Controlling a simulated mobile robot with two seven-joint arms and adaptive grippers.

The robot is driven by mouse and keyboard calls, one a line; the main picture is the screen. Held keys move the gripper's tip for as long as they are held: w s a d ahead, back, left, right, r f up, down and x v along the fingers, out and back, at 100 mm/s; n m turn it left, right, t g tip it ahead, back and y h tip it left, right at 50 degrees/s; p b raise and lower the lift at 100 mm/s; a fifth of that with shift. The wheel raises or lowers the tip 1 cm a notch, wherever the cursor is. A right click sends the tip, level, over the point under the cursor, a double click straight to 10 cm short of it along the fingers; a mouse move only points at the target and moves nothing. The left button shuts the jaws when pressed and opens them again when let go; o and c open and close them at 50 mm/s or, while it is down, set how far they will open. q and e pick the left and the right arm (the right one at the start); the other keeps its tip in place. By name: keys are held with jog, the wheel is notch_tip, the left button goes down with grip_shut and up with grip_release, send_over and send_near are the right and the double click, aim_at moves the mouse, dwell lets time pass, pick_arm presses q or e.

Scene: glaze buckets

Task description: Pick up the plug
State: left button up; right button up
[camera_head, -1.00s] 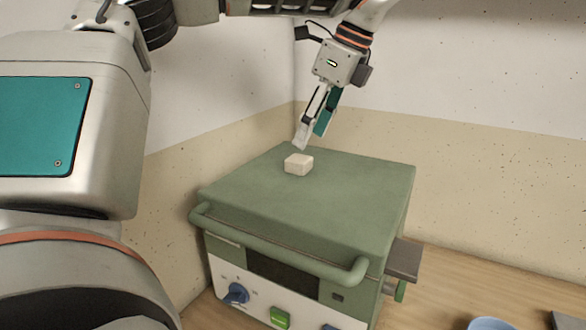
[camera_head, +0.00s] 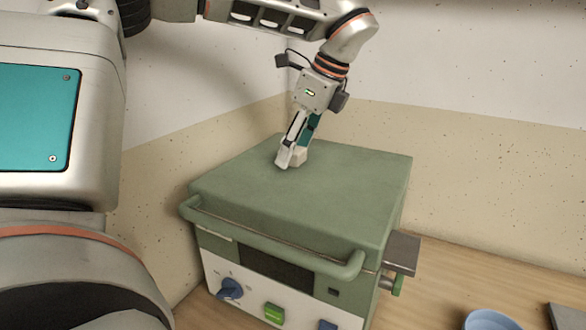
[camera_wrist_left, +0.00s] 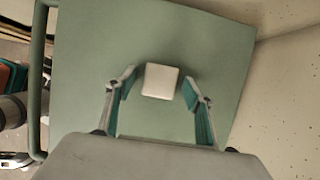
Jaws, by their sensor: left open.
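The plug is a small pale, rounded block (camera_head: 299,157) on the green top of the kiln-like box (camera_head: 330,195). In the head view it is partly hidden behind my left gripper (camera_head: 291,160), whose fingertips are down at the level of the plug. In the left wrist view the plug (camera_wrist_left: 160,81) lies between the two spread fingertips of my left gripper (camera_wrist_left: 158,88), with a small gap on each side. The left gripper is open and holds nothing. My right gripper is not in view.
A green handle bar (camera_head: 270,245) runs along the box's front edge, above knobs and buttons. A grey ledge (camera_head: 402,252) juts from its right side. A blue round container (camera_head: 492,321) stands on the wooden table at lower right. Walls close in behind.

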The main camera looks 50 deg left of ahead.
pick_arm(q)
jog(key=c, duration=1.2)
jog(key=shift+c, duration=0.2)
notch_tip(320, 180, up, 9)
jog(key=shift+r+p, duration=0.2)
jog(key=shift+p, duration=0.75)
jog(key=shift+r, duration=0.35)
